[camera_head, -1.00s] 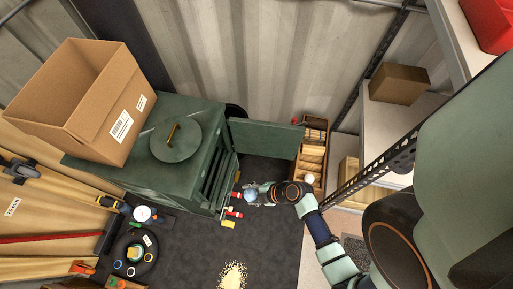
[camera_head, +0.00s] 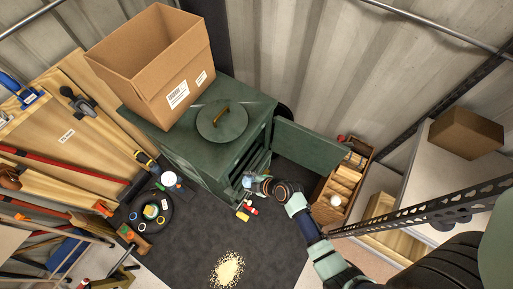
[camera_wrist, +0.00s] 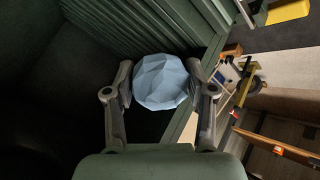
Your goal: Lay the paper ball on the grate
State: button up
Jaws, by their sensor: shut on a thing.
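The paper ball (camera_wrist: 160,82) is pale blue and faceted. My gripper (camera_wrist: 160,76) is shut on it, one finger on each side, in the wrist view. In the head view my gripper (camera_head: 250,183) is at the open front of the green stove (camera_head: 190,150), and the ball shows only small there. In the wrist view a dark green ribbed surface (camera_wrist: 130,28) lies just beyond the ball; I cannot tell whether it is the grate. The stove's interior is dark, and contact between ball and stove cannot be made out.
The stove door (camera_head: 310,147) stands open to the right. A wooden crate (camera_head: 343,185) of blocks stands right of it. A cardboard box (camera_head: 155,65) sits on the stove. Small red and yellow items (camera_head: 246,211) lie below the opening. Pale crumbs (camera_head: 228,269) lie on the dark mat.

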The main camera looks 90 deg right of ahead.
jog(key=w+d+b, duration=0.2)
jog(key=w+d, duration=0.1)
jog(key=w, duration=0.1)
jog(key=w+d+f+b, duration=0.1)
jog(key=w+d+b, duration=0.1)
jog(key=w, duration=0.3)
jog(key=w+d+f+b, duration=0.1)
jog(key=w+d+b, duration=0.1)
jog(key=w+d, duration=0.1)
jog(key=shift+w+d+f, duration=0.25)
jog(key=shift+w+d, duration=0.1)
jog(key=shift+w, duration=0.3)
jog(key=shift+f+b, duration=0.45)
jog(key=shift+f, duration=0.1)
jog(key=shift+s+a+f+b, duration=0.1)
jog(key=shift+s+f+b, duration=0.05)
jog(key=shift+f+b, duration=0.25)
jog(key=o, duration=0.9)
